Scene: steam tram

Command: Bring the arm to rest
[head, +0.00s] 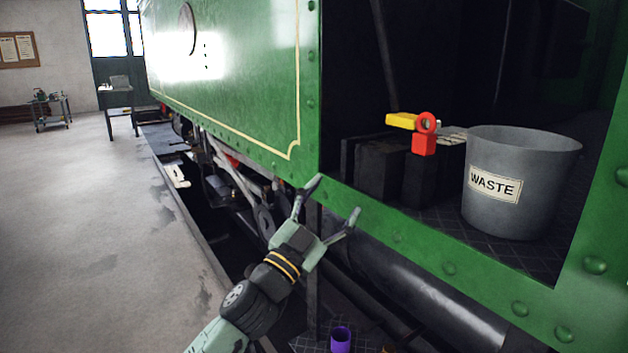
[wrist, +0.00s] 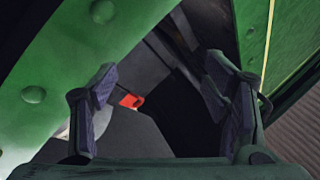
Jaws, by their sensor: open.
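My gripper (head: 332,197) is open and empty in the head view. It points up at the lower edge of the green tram body (head: 225,75), near the corner of the cab opening. The wrist view shows the two fingers of my gripper (wrist: 165,105) spread apart with nothing between them. Beyond them are the green riveted edge (wrist: 60,75) and a small red thing (wrist: 131,101). I cannot tell from the pictures whether a fingertip touches the tram body.
In the cab stand a grey bucket (head: 500,215) labelled WASTE and a red and yellow object (head: 424,140) on dark blocks. A purple cup (head: 341,340) is low at the front. A pit (head: 195,200) runs beside the tram. The floor (head: 85,220) at left is clear.

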